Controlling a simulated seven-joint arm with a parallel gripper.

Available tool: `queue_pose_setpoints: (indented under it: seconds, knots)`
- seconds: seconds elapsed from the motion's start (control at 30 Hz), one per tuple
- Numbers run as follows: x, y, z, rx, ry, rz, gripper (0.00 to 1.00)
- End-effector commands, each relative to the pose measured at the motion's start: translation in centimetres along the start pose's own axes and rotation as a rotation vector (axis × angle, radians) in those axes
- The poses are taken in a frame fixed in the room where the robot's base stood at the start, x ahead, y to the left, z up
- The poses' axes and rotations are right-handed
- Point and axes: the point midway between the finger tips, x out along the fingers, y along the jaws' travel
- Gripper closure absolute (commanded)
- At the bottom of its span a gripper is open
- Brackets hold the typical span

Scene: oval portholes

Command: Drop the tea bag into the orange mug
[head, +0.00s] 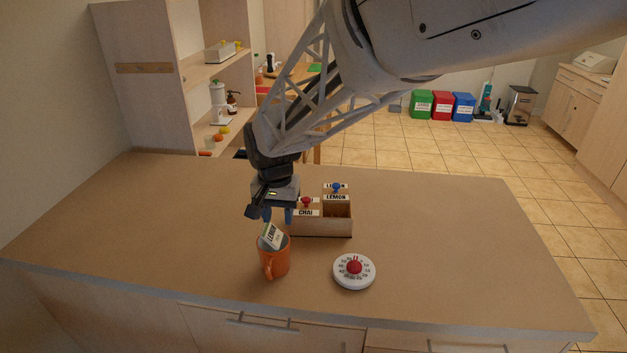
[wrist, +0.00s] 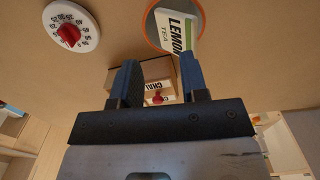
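The orange mug (head: 273,260) stands upright near the front of the counter; its rim shows in the wrist view (wrist: 150,30). The white and green lemon tea bag (head: 271,236) is tilted in the mug's mouth, its top sticking out above the rim. Its lower end is hidden by the mug. In the wrist view the tea bag (wrist: 178,33) shows its LEMON label near the right fingertip. My gripper (head: 278,215) is just above and behind the mug, with its blue fingers (wrist: 157,75) spread apart and nothing between them. I cannot tell whether a finger touches the tea bag.
A wooden tea box (head: 321,228) stands behind and right of the mug, with a red-knobbed CHAI lid (head: 306,208) and a blue-knobbed LEMON lid (head: 336,191). A white timer with a red knob (head: 354,271) lies right of the mug. The counter's right side is clear.

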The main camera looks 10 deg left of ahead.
Motion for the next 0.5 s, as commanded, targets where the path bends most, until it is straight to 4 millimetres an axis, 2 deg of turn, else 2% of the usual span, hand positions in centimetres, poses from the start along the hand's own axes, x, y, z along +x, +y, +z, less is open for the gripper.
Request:
queue_pose_setpoints:
  seconds: [0.3,0.5]
  knots:
    - [-0.1,0.0,0.0,0.000,0.000,0.000,0.60]
    - [-1.3,0.0,0.0,0.000,0.002,-0.001,0.60]
